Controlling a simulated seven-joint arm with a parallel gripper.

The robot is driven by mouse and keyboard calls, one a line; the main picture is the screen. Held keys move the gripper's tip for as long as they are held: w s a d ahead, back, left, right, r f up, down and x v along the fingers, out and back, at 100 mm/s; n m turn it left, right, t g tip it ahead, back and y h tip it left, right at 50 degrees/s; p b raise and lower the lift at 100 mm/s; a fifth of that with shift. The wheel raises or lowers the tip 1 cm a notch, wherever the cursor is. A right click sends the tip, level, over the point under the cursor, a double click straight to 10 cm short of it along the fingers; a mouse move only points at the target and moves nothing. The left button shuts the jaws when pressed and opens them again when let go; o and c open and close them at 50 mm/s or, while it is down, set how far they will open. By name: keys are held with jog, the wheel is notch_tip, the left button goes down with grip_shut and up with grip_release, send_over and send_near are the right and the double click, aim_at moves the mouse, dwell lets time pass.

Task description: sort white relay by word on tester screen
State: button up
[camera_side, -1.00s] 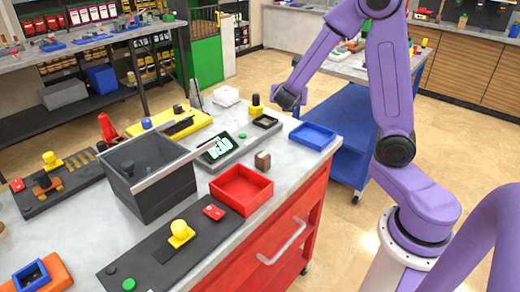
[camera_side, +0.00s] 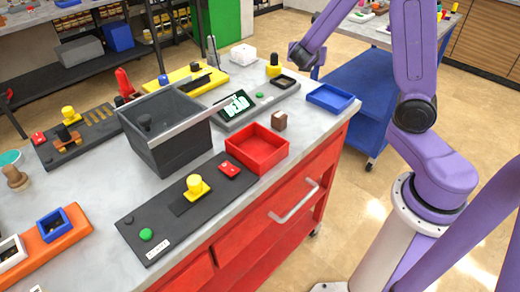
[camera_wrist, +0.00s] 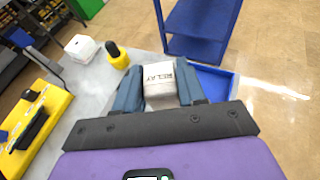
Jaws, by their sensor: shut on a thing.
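My gripper (camera_wrist: 160,90) is shut on the white relay (camera_wrist: 160,74), a pale block lettered RELAY, in the wrist view. In the side view my gripper (camera_side: 299,54) hangs above the back right of the bench, and the relay cannot be made out there. The grey tester (camera_side: 262,108) stands below and left of my gripper. Its screen (camera_side: 236,105) shows green letters that read DEAD. A dark socket (camera_side: 284,82) on the tester looks empty. The blue tray (camera_side: 330,97) is at the bench's right edge and the red tray (camera_side: 257,150) at the front; both look empty.
A small brown block (camera_side: 279,121) stands between the trays. A yellow lever with a black part (camera_wrist: 118,56) and a white box (camera_side: 243,54) are near my gripper. A deep grey bin (camera_side: 165,130) with a bar across it stands left of the tester. A blue cart (camera_side: 358,115) is behind.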

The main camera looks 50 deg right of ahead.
jog(key=w+a+f+m+g+h, duration=0.15)
jog(key=a+m+g, duration=0.25)
jog(key=a, duration=0.4)
jog(key=m+g, duration=0.5)
jog(key=g, duration=0.1)
send_over(260, 151)
notch_tip(260, 151, down, 5)
jog(key=shift+f, duration=2.8)
jog(key=o, duration=1.2)
jog(key=shift+o, duration=0.2)
jog(key=shift+v, duration=3.75)
jog(key=shift+r, duration=0.1)
